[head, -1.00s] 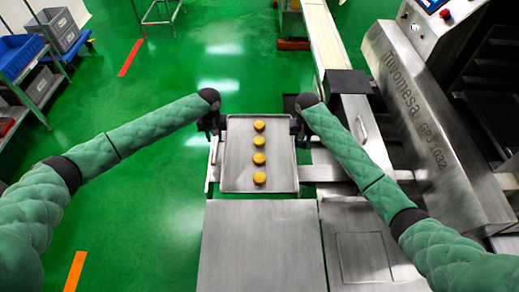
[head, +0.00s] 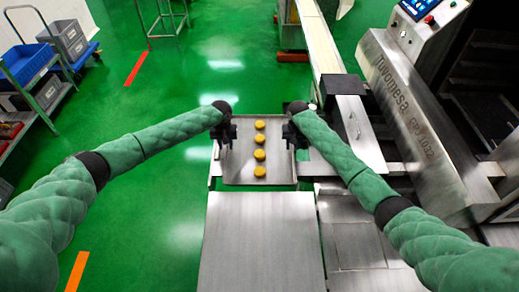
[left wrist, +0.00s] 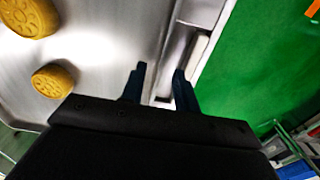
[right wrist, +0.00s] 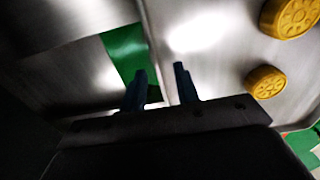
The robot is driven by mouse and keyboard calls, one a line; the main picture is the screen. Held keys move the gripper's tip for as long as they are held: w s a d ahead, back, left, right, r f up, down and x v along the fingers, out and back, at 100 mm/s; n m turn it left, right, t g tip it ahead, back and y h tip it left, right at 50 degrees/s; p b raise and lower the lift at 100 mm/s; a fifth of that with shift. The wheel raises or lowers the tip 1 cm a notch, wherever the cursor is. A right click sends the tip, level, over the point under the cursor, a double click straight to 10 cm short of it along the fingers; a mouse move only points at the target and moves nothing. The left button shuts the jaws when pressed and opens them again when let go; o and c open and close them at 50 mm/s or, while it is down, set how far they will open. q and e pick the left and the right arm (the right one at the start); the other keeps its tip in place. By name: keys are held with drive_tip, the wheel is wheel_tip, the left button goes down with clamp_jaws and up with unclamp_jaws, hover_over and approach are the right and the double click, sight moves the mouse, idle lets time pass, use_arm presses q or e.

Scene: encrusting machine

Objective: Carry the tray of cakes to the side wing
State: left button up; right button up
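The metal tray (head: 240,172) lies flat on a frame beside the machine, with a row of several round yellow cakes (head: 259,155) along its middle. My left gripper (head: 225,138) is at the tray's left rim. In the left wrist view its fingers (left wrist: 158,82) stand apart, one on each side of the rim. My right gripper (head: 291,137) is at the right rim. In the right wrist view its fingers (right wrist: 161,84) are also apart, astride the rim. I cannot tell whether either finger pair touches it. Which surface is the side wing is not clear.
A bare flat metal panel (head: 262,245) lies on the near side of the tray. The encrusting machine (head: 420,135) and a conveyor (head: 322,40) are to the right. A blue-bin cart (head: 30,68) stands far left. Green floor is clear left of the tray.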

use_arm(q)
drive_tip(key=c, duration=0.4)
use_arm(e)
drive_tip(key=c, duration=0.4)
use_arm(q)
drive_tip(key=shift+w+f, duration=0.3)
drive_tip(key=shift+f, duration=0.1)
clamp_jaws()
use_arm(e)
drive_tip(key=shift+w+f, duration=0.3)
drive_tip(key=shift+f, duration=0.1)
clamp_jaws()
use_arm(q)
drive_tip(key=shift+w+f, duration=0.25)
drive_tip(key=shift+f, duration=0.05)
use_arm(e)
drive_tip(key=shift+w+f, duration=0.2)
drive_tip(key=shift+f, duration=0.1)
use_arm(q)
drive_tip(key=shift+s+r, duration=0.2)
use_arm(e)
drive_tip(key=shift+s+r, duration=0.15)
drive_tip(key=shift+r, duration=0.05)
use_arm(q)
drive_tip(key=shift+w, duration=0.15)
use_arm(e)
drive_tip(key=shift+r, duration=0.1)
